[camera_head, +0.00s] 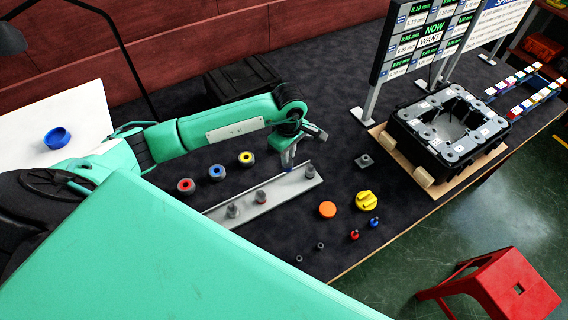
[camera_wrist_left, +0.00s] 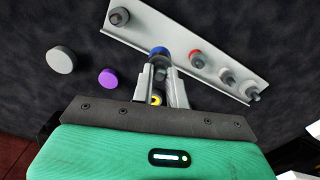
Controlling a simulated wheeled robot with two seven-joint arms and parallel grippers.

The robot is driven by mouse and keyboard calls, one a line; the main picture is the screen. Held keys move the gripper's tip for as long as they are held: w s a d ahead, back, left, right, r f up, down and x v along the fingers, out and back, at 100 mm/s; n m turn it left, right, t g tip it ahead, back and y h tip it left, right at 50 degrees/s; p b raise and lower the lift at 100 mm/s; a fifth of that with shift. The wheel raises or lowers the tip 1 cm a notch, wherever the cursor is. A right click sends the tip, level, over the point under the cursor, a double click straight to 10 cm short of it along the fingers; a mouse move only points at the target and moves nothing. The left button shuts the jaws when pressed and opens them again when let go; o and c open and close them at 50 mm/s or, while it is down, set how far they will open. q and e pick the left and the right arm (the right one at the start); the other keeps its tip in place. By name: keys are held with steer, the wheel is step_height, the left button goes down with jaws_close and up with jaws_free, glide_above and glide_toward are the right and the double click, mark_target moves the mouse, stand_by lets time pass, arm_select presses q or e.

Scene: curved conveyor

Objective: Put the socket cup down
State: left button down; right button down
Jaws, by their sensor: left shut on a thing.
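My left gripper (camera_head: 290,162) is over the far end of the long grey rail (camera_head: 215,213). In the left wrist view its fingers (camera_wrist_left: 164,72) are shut on a small grey piece with a blue rim (camera_wrist_left: 158,51), which I take to be the socket cup. The fingers hide much of it. It overlaps the rail (camera_wrist_left: 138,35) in that view; I cannot tell whether it touches it. My right gripper is not in view.
Red (camera_head: 185,186), blue (camera_head: 217,172) and yellow (camera_head: 246,158) ringed cups stand left of the rail. An orange disc (camera_head: 327,209) and a yellow knob (camera_head: 366,200) lie to its right. A black case (camera_head: 455,155) stands farther right.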

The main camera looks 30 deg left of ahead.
mark_target(288, 166)
arm_select(q)
step_height(288, 166, down, 7)
steer(key=shift+r+p, duration=0.1)
steer(key=shift+p, duration=0.65)
step_height(288, 166, down, 4)
steer(key=shift+f+p, duration=0.1)
steer(key=shift+p, duration=0.45)
steer(key=shift+f, duration=0.2)
steer(key=c, duration=1.4)
jaws_free()
steer(key=shift+r, duration=0.15)
